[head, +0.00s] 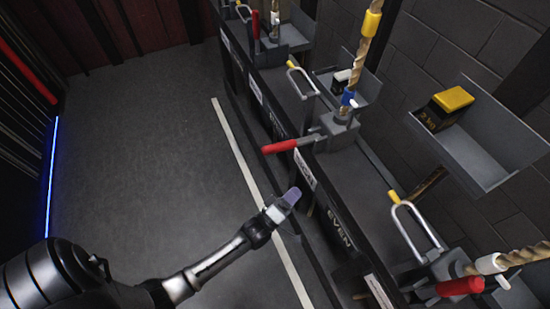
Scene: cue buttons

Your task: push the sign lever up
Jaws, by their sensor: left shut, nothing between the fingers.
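A lever with a red grip (280,147) sticks out to the left from a grey rope-lock unit at the middle of the rail. A small white label (304,170) is on the rail front just below it; its word is too small to read surely. My left gripper (291,195) is shut and empty, with its pale purple tips in front of the rail. It is below the red grip in the picture and apart from it. Another red-gripped lever (460,286) is at the bottom right. My right gripper is not in view.
A label reading EVENT (340,229) is on the rail front. Metal loops with yellow tips (416,225) stand on the rail, and ropes (366,45) rise from it. A grey tray (480,150) holds a yellow-topped weight (443,108). The grey floor (140,150) at left is clear.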

